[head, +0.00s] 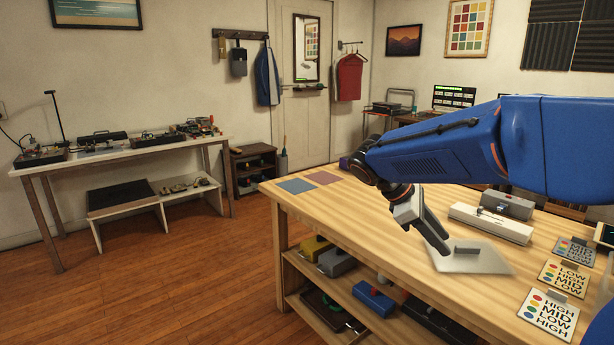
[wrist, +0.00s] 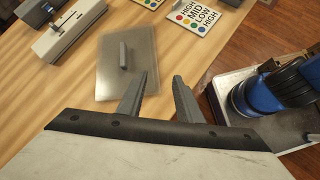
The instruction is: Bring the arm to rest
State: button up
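My blue arm (head: 450,150) reaches in from the right over the wooden workbench (head: 370,210). My gripper (head: 441,245) points down at the bench, and its two grey fingers also show in the wrist view (wrist: 160,78). The fingers stand apart with nothing between them. A flat grey plate with an upright handle (head: 485,262) lies on the bench just right of the fingertips in the head view. In the wrist view the plate (wrist: 110,80) lies beyond and left of the fingers. Whether a fingertip touches the plate I cannot tell.
A long white device (head: 490,224) stands behind the plate. Label cards with coloured dots (head: 549,313) sit along the bench's right side. Two flat squares, blue (head: 295,186) and red (head: 322,177), lie at the far left corner.

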jog(key=s+a+f+m+t+y, duration=0.1)
jog(key=s+f+m+t+y, duration=0.2)
jog(key=s+m, duration=0.3)
jog(key=s+a+f+m+t+y, duration=0.1)
jog(key=s+f+m+y, duration=0.4)
jog(key=s, duration=1.2)
jog(key=shift+a+f+m+t+y, duration=0.35)
jog(key=shift+f+m+t, duration=0.5)
jog(key=shift+m, duration=0.25)
jog(key=shift+s+r, duration=0.1)
